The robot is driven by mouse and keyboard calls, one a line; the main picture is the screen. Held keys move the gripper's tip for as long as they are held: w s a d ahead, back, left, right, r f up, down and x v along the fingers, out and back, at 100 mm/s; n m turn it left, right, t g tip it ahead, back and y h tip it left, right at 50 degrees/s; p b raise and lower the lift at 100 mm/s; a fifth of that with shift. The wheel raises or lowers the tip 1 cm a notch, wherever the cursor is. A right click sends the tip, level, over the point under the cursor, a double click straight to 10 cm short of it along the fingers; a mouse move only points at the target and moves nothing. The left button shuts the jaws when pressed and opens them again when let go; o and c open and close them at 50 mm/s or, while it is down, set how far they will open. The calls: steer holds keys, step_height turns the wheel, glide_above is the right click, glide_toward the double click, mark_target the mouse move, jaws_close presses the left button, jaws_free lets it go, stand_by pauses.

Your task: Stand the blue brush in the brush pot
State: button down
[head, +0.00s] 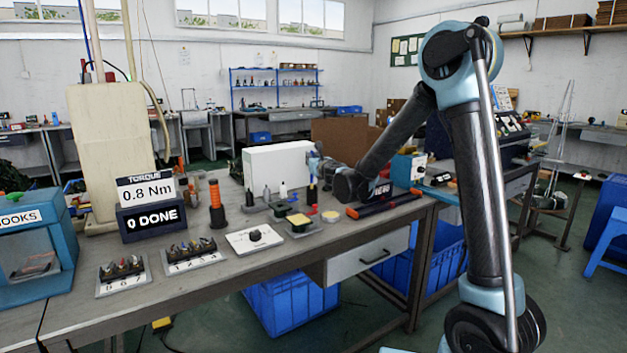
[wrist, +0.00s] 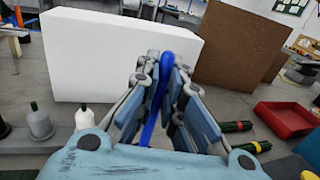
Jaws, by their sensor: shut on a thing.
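The blue brush (wrist: 163,88) stands slightly tilted between the fingers of my gripper (wrist: 163,98) in the wrist view. In the head view my gripper (head: 317,166) is above the back of the bench, in front of the white box. A small dark upright object (head: 311,194) is just below it; I cannot tell whether it is the brush pot. I cannot make out the brush pot for certain in either view.
A white box (head: 270,170) stands behind the gripper. Small bottles (wrist: 40,122) stand to its left, and a red tray (wrist: 285,117) lies to its right. A yellow-topped block (head: 299,220), a white plate (head: 268,242) and an orange-and-black tool (head: 217,205) are on the bench.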

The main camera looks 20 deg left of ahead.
mark_target(312, 182)
steer(key=shift+d+f, duration=0.1)
steer(key=shift+f, duration=2.6)
steer(key=c, duration=1.7)
jaws_free()
